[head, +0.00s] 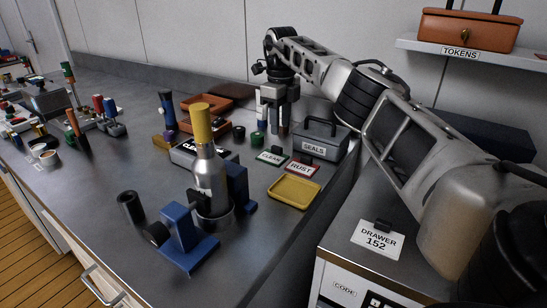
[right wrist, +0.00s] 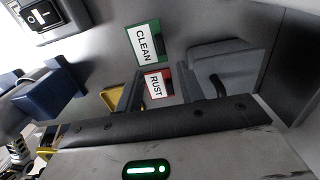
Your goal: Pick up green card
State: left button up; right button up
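The green card, lettered CLEAN (head: 271,157), lies flat on the grey bench, left of the red-edged RUST card (head: 301,168). In the right wrist view the green card (right wrist: 144,44) shows fully, beyond the RUST card (right wrist: 156,85). My right gripper (head: 275,130) hangs with its fingers downward above the bench, in the picture just above the green card and left of the SEALS box. Its two fingers stand apart with nothing seen between them. Whether the fingertips touch anything is unclear. My left gripper is not in view.
The grey SEALS box (head: 318,140) stands right of the cards. A yellow tray (head: 294,191) lies in front. A bottle with a yellow top (head: 208,170) stands among blue blocks (head: 184,238).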

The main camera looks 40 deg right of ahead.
aim_at(280, 148)
jog(key=shift+w+d+f+p, duration=0.1)
jog(key=shift+f+p, duration=0.2)
jog(key=shift+f, duration=3.2)
grip_shut()
